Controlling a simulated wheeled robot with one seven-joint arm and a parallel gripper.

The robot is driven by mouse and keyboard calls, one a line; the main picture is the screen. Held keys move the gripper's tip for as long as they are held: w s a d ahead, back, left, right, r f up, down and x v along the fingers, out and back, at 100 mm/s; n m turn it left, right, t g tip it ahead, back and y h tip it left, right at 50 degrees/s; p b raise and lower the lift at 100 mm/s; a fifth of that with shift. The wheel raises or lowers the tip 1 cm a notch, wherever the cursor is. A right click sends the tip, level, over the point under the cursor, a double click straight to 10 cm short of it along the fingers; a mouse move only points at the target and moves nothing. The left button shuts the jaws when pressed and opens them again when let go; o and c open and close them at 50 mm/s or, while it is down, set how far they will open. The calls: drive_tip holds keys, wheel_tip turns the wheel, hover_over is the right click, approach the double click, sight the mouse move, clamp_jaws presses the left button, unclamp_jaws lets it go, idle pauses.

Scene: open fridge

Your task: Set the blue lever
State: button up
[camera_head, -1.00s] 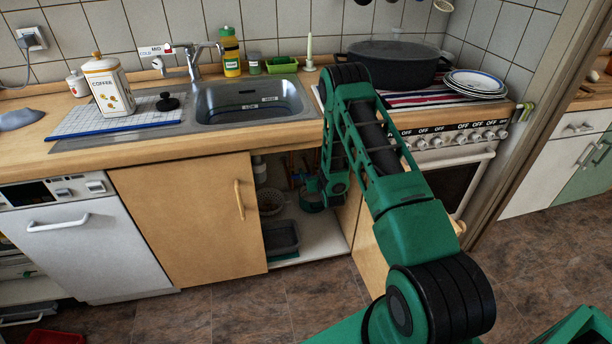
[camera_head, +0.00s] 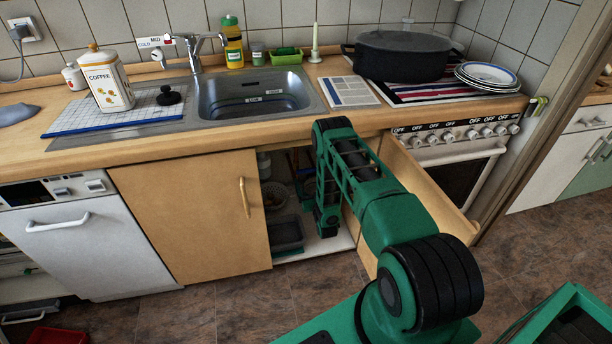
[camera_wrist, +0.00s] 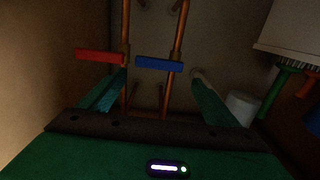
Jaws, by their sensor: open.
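The blue lever (camera_wrist: 160,63) shows in the wrist view as a flat bar lying roughly crosswise on the right copper pipe. A red lever (camera_wrist: 98,56) lies crosswise near the left copper pipe (camera_wrist: 125,40). My gripper (camera_wrist: 160,75) is open, its two green fingers spread on either side of the blue lever as seen from the wrist. I cannot tell if the fingertips reach as deep as the lever; no contact is visible. In the head view my arm goes into the open cupboard under the sink, and both levers are hidden there.
A white box-like shape (camera_wrist: 290,30), a green-handled item (camera_wrist: 278,92) and a pale cylinder (camera_wrist: 240,106) are at the right in the wrist view. A closed wooden door (camera_head: 195,215) stands left of the opening, an open one (camera_head: 425,185) to the right.

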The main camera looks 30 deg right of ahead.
sight(307, 170)
drive_tip(key=shift+x, duration=3.05)
drive_tip(key=shift+d, duration=0.15)
